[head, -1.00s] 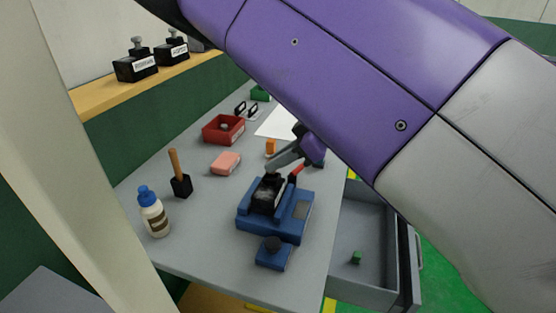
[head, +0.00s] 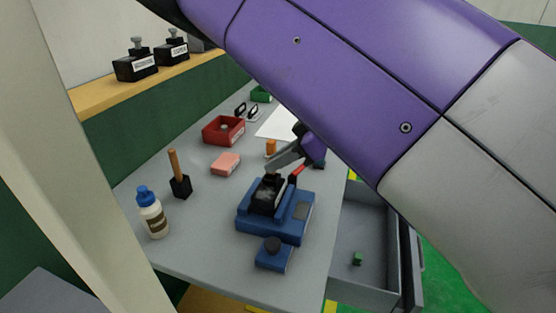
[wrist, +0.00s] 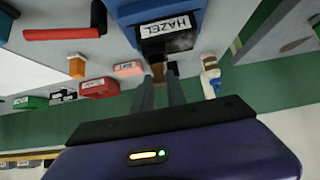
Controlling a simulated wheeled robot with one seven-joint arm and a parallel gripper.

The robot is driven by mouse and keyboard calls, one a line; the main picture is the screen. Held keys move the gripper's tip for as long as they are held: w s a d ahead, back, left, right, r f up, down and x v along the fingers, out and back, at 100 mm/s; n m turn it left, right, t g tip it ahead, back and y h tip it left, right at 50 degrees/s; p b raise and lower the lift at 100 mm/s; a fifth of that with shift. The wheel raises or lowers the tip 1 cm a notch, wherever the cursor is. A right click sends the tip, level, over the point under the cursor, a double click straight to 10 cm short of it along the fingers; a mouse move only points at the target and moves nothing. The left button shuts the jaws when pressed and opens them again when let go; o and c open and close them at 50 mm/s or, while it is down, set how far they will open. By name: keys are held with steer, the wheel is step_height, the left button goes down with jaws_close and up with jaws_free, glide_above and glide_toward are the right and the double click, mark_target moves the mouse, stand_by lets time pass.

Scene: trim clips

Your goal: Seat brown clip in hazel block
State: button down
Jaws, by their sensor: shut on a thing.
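The hazel block (wrist: 168,41) is black with a white HAZEL label, held in a blue fixture (wrist: 150,14) in the wrist view. In the head view the block (head: 268,196) sits in the blue fixture (head: 262,226) on the bench. My gripper (wrist: 160,78) is shut, its fingertips right at the block's near edge. A small brown piece, seemingly the brown clip (wrist: 172,68), shows at the fingertips. Most of it is hidden, and I cannot tell whether it is in the block. In the head view my gripper (head: 271,170) is just above the block's far end; the clip is not visible there.
A red lever (head: 296,172) stands beside the fixture. A blue piece with a dark knob (head: 273,255) lies in front. An open drawer (head: 377,287) is at the right.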

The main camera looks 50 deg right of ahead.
steer(key=shift+f+b, duration=1.15)
steer(key=shift+b, duration=0.05)
steer(key=c, duration=1.3)
jaws_free()
steer(key=shift+o, duration=0.2)
steer(key=shift+r, duration=0.1)
